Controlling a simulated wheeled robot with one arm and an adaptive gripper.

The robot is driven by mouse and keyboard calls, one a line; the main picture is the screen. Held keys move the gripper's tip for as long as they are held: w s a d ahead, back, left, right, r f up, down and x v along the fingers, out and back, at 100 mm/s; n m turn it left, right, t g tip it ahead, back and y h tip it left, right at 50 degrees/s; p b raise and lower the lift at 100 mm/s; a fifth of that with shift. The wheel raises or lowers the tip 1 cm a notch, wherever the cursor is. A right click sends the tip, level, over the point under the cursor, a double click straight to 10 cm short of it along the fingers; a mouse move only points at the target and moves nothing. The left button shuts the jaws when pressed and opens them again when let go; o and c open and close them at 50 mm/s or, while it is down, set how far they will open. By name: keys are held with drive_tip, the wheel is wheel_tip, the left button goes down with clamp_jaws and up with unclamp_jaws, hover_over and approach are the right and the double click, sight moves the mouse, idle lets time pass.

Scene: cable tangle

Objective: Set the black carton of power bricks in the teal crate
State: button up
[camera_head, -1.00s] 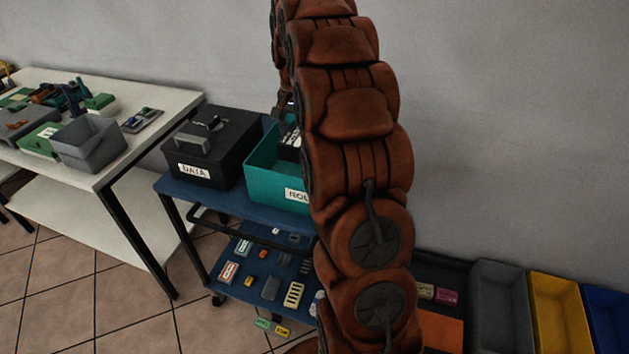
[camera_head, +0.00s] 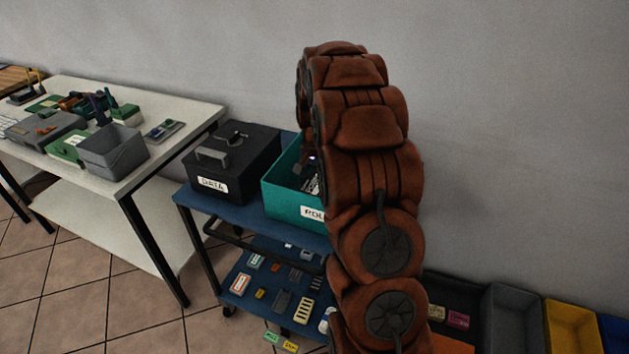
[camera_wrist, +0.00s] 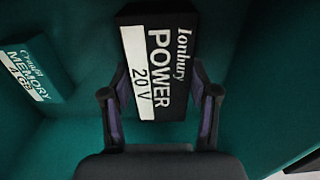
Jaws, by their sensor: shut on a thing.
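The black carton of power bricks (camera_wrist: 175,40), with a white "POWER 20 V" label, is between the fingers of my gripper (camera_wrist: 160,76) in the wrist view. My gripper is shut on it. The teal crate (camera_wrist: 75,125) surrounds the carton in that view; I cannot tell whether the carton touches its floor. In the head view the teal crate (camera_head: 283,203) stands on the blue cart, and my arm hides its right part. A dark piece with white marks shows inside it beside my arm.
A teal "MEMORY 4 GB" carton (camera_wrist: 33,72) lies in the crate, left of the black carton. A black "DATA" box (camera_head: 235,165) stands left of the crate on the cart (camera_head: 210,210). A white table (camera_head: 180,130) with several items is further left. Grey and yellow bins (camera_head: 572,327) are at right.

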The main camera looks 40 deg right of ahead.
sight(315, 181)
drive_tip(key=shift+f, duration=0.1)
drive_tip(key=o, duration=1.5)
drive_tip(key=shift+c, duration=0.2)
wheel_tip(315, 181, up, 12)
drive_tip(key=b, duration=0.2)
drive_tip(key=s+a+r+n, duration=0.2)
drive_tip(key=s+a+n, duration=0.4)
drive_tip(key=s+a, duration=0.95)
drive_tip(key=s+a+f+n, duration=0.1)
drive_tip(key=s+a+n, duration=0.1)
drive_tip(key=s, duration=0.4)
drive_tip(key=s+a+f+n+g, duration=0.1)
drive_tip(key=s+a+f+n, duration=0.1)
drive_tip(key=s+a, duration=0.3)
drive_tip(key=s+a+f+n, duration=0.2)
drive_tip(key=s+a, duration=0.1)
drive_tip(key=s, duration=0.5)
drive_tip(key=shift+a+f+g, duration=0.15)
drive_tip(key=shift+a+g, duration=0.05)
drive_tip(key=shift+g, duration=0.2)
